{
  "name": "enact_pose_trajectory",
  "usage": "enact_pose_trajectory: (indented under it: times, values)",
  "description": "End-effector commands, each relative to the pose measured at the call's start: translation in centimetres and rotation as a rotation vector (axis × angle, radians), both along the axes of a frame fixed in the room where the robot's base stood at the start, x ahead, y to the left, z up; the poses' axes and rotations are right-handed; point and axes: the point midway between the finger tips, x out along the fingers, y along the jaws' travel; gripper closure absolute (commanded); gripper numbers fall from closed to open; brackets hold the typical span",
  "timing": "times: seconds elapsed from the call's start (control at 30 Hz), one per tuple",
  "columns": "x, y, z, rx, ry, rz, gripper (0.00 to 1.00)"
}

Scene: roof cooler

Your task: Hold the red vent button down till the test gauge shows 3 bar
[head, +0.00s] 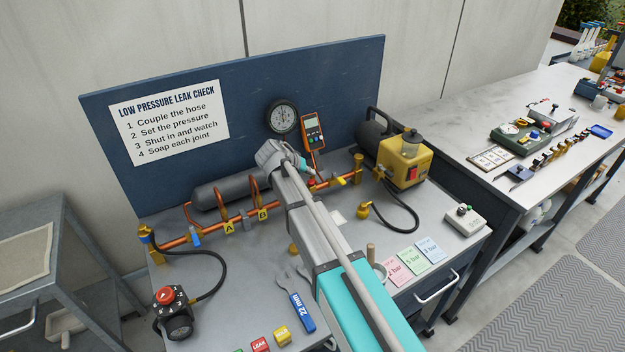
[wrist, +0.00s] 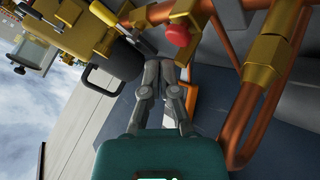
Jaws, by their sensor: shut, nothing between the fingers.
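The red button (wrist: 177,35) shows in the wrist view on a brass fitting beside the copper pipe (wrist: 247,105). My gripper (wrist: 159,64) is shut and empty, its fingertips below and left of the button in that picture. I see no clear contact between them. In the head view my arm covers much of the middle of the pipe run, and the fingertips are hard to make out. A round dial gauge (head: 283,117) hangs on the blue board above the bench; its reading is too small to tell.
An orange handheld meter (head: 313,131) hangs beside the gauge. A yellow pump unit (head: 404,163) stands right of my arm, with a black hose. A black regulator with a red knob (head: 165,296) is at front left. Coloured pressure cards (head: 429,250) and a blue-handled spanner (head: 302,312) lie in front.

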Motion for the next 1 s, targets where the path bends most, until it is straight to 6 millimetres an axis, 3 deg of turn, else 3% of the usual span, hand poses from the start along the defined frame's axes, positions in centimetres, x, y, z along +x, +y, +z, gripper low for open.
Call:
enact_pose_trajectory:
  times: [0.03, 0.5, 1.0]
  values:
    - [0.3, 0.9, 0.7, 0.013, -0.004, 0.011, 1.00]
    - [0.0, 0.2, 3.9, 0.005, -0.001, 0.005, 1.00]
    - [-0.1, 0.0, 4.1, 0.003, -0.001, 0.003, 1.00]
